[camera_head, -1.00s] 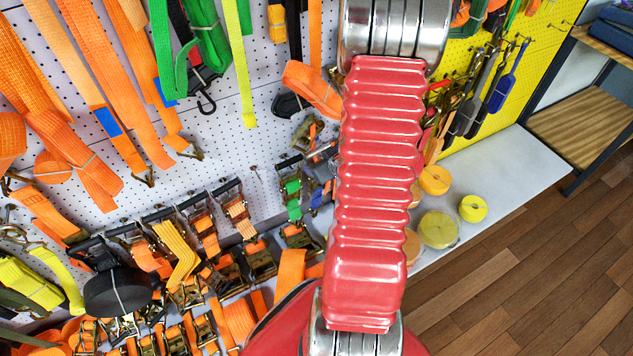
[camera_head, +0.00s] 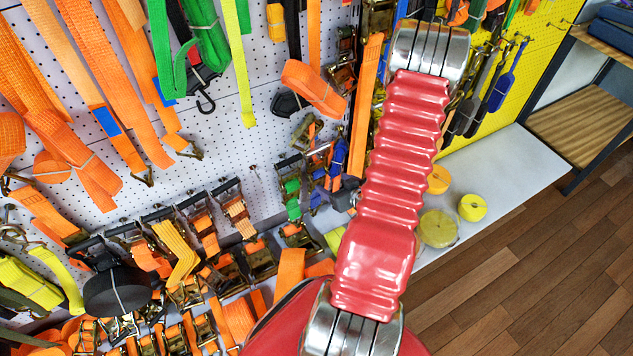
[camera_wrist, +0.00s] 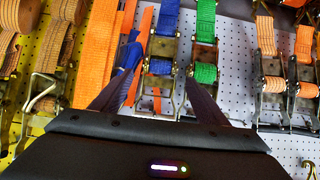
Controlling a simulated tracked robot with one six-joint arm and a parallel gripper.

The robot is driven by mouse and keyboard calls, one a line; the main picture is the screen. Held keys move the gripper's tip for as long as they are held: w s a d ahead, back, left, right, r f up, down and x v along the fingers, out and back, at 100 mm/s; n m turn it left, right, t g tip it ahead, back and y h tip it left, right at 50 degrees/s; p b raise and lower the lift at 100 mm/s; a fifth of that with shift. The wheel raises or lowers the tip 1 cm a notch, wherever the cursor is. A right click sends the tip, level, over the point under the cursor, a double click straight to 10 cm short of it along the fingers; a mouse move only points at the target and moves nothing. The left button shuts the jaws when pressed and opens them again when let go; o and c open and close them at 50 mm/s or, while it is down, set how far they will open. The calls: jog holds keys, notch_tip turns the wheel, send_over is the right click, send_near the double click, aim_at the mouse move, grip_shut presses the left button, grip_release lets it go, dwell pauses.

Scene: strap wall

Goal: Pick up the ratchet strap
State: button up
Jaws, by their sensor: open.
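Several ratchet straps hang on the wall, and I cannot tell which one the task means. In the wrist view, a ratchet strap with blue webbing (camera_wrist: 161,66) hangs in front of my gripper (camera_wrist: 160,88). One with green webbing (camera_wrist: 206,72) hangs just right of it, near the right finger. My gripper is open, its dark fingers apart, with no strap clearly held between them. The gap to the straps is hard to judge.
Orange webbing (camera_wrist: 98,50) hangs close to the left finger. More ratchets with orange webbing (camera_wrist: 272,85) hang at the right. In the head view, a white ledge (camera_head: 500,190) carries yellow rolls (camera_head: 438,229). Wooden floor (camera_head: 520,280) is open at the lower right.

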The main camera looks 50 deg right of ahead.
aim_at(320, 176)
jog(key=x, duration=0.8)
jog(key=shift+w+f, duration=0.15)
jog(key=shift+w, duration=0.05)
jog(key=shift+x, duration=2.6)
jog(key=c, duration=1.7)
jog(key=shift+w, duration=0.1)
